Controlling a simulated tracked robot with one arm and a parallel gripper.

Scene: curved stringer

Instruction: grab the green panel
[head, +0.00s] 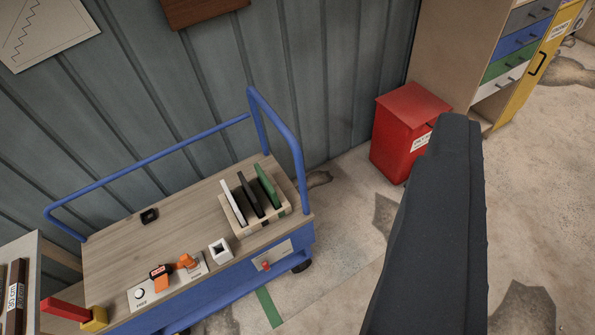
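The green panel (268,187) stands upright and slightly tilted in a light wooden rack (243,232) on the cart. It is the rightmost of three panels, beside a black panel (249,193) and a white panel (232,203). Its lower edge is hidden in the rack. My gripper does not show in this view. A dark grey arm part, which looks like mine, fills the lower right and stands apart from the cart in the picture.
The cart's wooden top (185,217) has a blue rail (262,108) behind and beside the rack. A red bin (400,130) stands right. Bare floor separates them.

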